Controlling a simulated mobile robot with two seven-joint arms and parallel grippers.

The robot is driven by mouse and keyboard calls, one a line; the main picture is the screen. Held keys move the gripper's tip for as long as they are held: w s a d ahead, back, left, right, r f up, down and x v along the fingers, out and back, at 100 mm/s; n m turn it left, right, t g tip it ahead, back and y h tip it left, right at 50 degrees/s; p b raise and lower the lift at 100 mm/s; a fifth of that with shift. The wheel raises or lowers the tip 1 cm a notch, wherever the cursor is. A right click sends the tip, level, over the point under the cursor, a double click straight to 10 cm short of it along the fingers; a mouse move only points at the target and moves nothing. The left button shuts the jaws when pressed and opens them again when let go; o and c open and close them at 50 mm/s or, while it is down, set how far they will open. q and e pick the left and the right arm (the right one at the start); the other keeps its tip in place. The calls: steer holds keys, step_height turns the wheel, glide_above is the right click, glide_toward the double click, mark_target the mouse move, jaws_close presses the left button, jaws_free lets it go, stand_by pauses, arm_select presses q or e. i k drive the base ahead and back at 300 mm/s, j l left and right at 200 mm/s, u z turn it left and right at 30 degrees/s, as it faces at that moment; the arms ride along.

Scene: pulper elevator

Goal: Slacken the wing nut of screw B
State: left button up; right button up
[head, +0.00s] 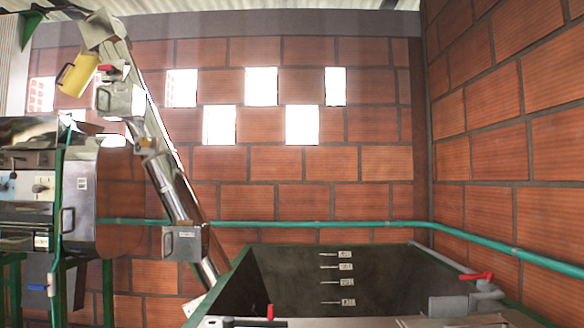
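I cannot make out screw B or its wing nut in the head view; no letter B is readable. A slanted metal elevator tube (172,180) rises from behind the tank to the upper left. It carries a lower grey box with a handle (184,243) and an upper grey box (119,99). A small brass-coloured fitting (146,146) sits on the tube between them. Near the top is a yellow part (78,75) with a small red handle (104,69) close by. Neither of my grippers shows in this view.
A dark tank (300,275) with several small labels inside fills the lower middle. A red-handled valve (476,276) stands at its right. A metal machine (75,195) on green legs is at left. A green pipe (330,224) runs along the brick walls.

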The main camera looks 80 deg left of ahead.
mark_target(41, 159)
steer(key=u, duration=4.1)
steer(key=i+j+z, duration=0.1)
steer(key=i, duration=0.4)
steer(key=i+j+z, duration=0.1)
steer(key=i, duration=0.4)
